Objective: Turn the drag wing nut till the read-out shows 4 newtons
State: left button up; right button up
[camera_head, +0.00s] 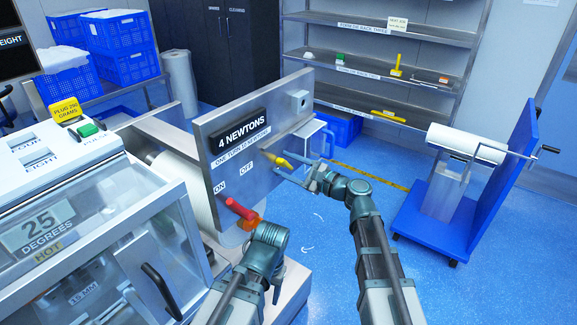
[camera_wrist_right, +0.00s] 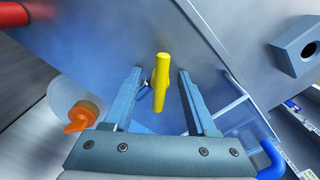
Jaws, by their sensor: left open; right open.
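The read-out (camera_head: 240,137) on the grey panel shows 4 NEWTONS. The yellow drag wing nut (camera_head: 281,161) sticks out from the panel below the read-out's right end. In the right wrist view the wing nut (camera_wrist_right: 161,85) stands nearly upright between the fingertips, with a gap on both sides. My right gripper (camera_head: 301,176) is open around or just in front of it and does not appear to touch it. It also shows in the right wrist view (camera_wrist_right: 160,88). My left gripper (camera_head: 266,238) is low by the panel's left end; its fingers are not clear.
A red handle (camera_head: 241,210) and an orange knob (camera_head: 249,222) are beside my left gripper. ON and OFF labels mark the panel (camera_head: 230,175). A blue trolley (camera_head: 440,205) with a white roll stands at right, with open floor before it.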

jog(key=v, duration=0.9)
dwell(0.6)
jog(key=s+a+f+n+g+h, duration=0.1)
jog(key=s+f+n+g+h, duration=0.3)
jog(key=f, duration=0.3)
jog(key=s+f+n+g+h, duration=0.2)
jog(key=s+f+n, duration=0.2)
jog(key=f+n, duration=0.25)
jog(key=s+d+f+n+g+h, duration=0.4)
jog(key=s+d+f+n+h, duration=0.4)
jog(key=d, duration=0.3)
jog(key=s+a+r+n+h+p, duration=0.1)
jog(key=s+a+r+p, duration=0.1)
jog(key=a, duration=0.3)
jog(key=s+a+r+n+p, duration=0.1)
jog(key=s+a+r+p, duration=0.1)
jog(key=a, duration=0.3)
jog(key=shift+s+a+r+n+g+h+p, duration=0.25)
jog(key=shift+s+a+n+g+h+p, duration=0.15)
jog(key=shift+s, duration=0.25)
